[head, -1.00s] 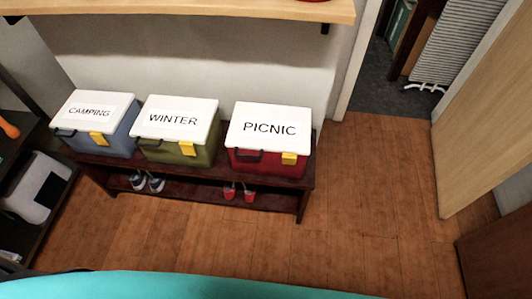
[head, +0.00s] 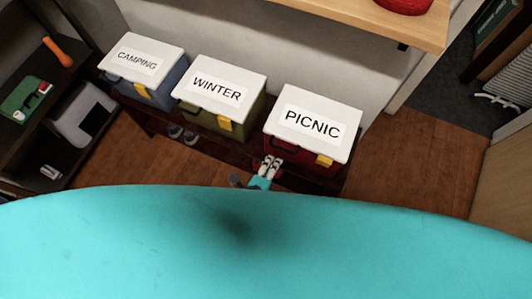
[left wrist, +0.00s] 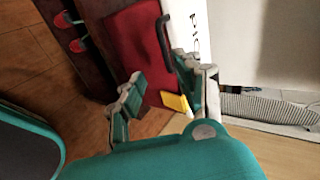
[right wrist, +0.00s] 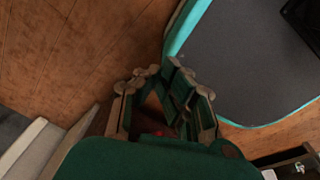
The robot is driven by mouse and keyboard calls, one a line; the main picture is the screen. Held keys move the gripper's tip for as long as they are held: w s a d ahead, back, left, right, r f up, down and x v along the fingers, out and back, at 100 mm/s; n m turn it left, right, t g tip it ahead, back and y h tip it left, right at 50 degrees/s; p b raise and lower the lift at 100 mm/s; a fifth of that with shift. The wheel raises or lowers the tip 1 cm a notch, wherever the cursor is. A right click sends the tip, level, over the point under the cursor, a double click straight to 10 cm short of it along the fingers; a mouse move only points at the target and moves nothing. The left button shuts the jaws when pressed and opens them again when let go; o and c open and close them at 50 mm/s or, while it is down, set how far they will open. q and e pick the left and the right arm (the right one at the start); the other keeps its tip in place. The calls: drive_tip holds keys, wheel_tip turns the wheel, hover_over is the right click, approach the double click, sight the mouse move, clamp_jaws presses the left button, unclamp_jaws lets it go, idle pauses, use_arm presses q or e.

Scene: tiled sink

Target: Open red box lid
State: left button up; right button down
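The red box (head: 283,151) labelled PICNIC stands on the dark bench, its white lid (head: 347,121) down. Its yellow latch (head: 324,160) is on the front. My left gripper (head: 270,163) is in front of the box's left part. In the left wrist view, the red box (left wrist: 136,42), black handle (left wrist: 163,42), yellow latch (left wrist: 176,102) and white lid (left wrist: 188,18) show beyond my open, empty left gripper (left wrist: 160,72). My right gripper (right wrist: 161,70) is over the floor, away from the box; its fingertips look close together, and whether it is shut is unclear.
An olive WINTER box (head: 240,119) and a blue CAMPING box (head: 166,86) stand left of the red box on the bench (head: 152,119). A wooden shelf (head: 395,20) hangs above at the back. A dark shelf unit (head: 17,60) stands at the left. Floor at the right is clear.

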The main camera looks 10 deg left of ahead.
sight(282, 149)
use_arm(q)
drive_tip(key=shift+w+r+b+x, duration=0.15)
drive_tip(key=shift+b+x, duration=1.65)
drive_tip(key=shift+x, duration=0.9)
drive_tip(key=shift+w+r+b+x, duration=0.15)
drive_tip(key=shift+b+x, duration=1.65)
drive_tip(key=shift+x, duration=0.9)
drive_tip(key=shift+c, duration=0.3)
clamp_jaws()
drive_tip(key=shift+f, duration=0.1)
